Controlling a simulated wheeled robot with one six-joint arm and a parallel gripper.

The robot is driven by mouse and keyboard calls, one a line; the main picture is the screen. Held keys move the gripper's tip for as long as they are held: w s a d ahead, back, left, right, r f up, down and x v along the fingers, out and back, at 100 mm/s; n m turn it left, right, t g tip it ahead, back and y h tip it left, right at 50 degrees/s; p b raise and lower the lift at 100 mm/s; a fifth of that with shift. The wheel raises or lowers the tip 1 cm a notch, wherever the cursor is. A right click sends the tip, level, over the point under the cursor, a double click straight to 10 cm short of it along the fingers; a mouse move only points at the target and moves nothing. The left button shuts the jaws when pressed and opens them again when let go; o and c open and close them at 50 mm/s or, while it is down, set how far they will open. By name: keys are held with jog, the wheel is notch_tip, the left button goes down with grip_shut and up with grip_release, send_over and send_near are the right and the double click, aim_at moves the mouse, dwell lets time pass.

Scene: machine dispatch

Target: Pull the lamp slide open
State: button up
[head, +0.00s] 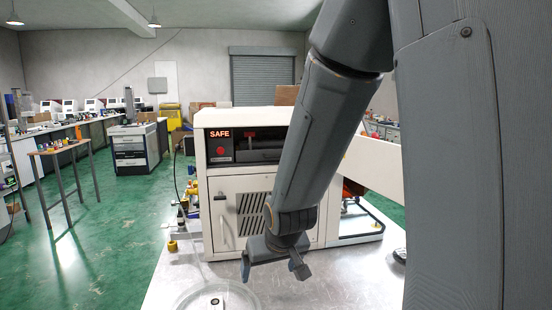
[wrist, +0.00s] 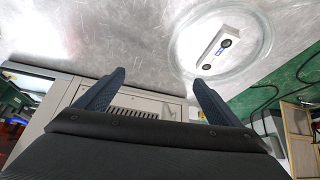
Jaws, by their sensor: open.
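The machine (head: 223,185) is a cream cabinet with a red SAFE display (head: 219,134). Beside the display is a dark recess with a red handle-like part (head: 250,134). I cannot tell for sure which part is the lamp slide; my arm hides the machine's right front. My gripper (head: 272,264) is open and empty, pointing down in front of the vented lower door (head: 226,211), apart from the red part and below it. In the wrist view the two fingers (wrist: 159,84) are spread with nothing between them, and the vented panel (wrist: 140,103) shows behind.
A clear round dish (head: 181,303) holding a white block with dark round ends (wrist: 214,50) lies on the metal tabletop (head: 345,277), left of my gripper in the head view. Small yellow parts (head: 172,246) stand left of the machine. Green floor is open further left.

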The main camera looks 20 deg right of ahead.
jog(key=w+d+r+m+t+h, duration=0.1)
jog(key=w+d+r+t+h, duration=0.1)
jog(key=w+d+r+t, duration=0.6)
jog(key=w+d+r+m+t+h, duration=0.1)
jog(key=w+d+r+t, duration=0.3)
jog(key=w+r, duration=0.75)
jog(key=shift+w+d+r+p, duration=0.25)
jog(key=shift+w+p, duration=0.15)
jog(key=shift+w, duration=0.6)
jog(key=shift+w+d+r+p, duration=0.2)
jog(key=shift+w+p, duration=0.25)
jog(key=shift+w, duration=0.5)
jog(key=shift+w+d+r+p, duration=0.15)
jog(key=shift+w+r+p, duration=0.2)
jog(key=shift+w, duration=0.65)
jog(key=shift+c, duration=0.2)
jog(key=c, duration=1.4)
jog(key=shift+f, duration=0.1)
jog(key=shift+c, duration=0.3)
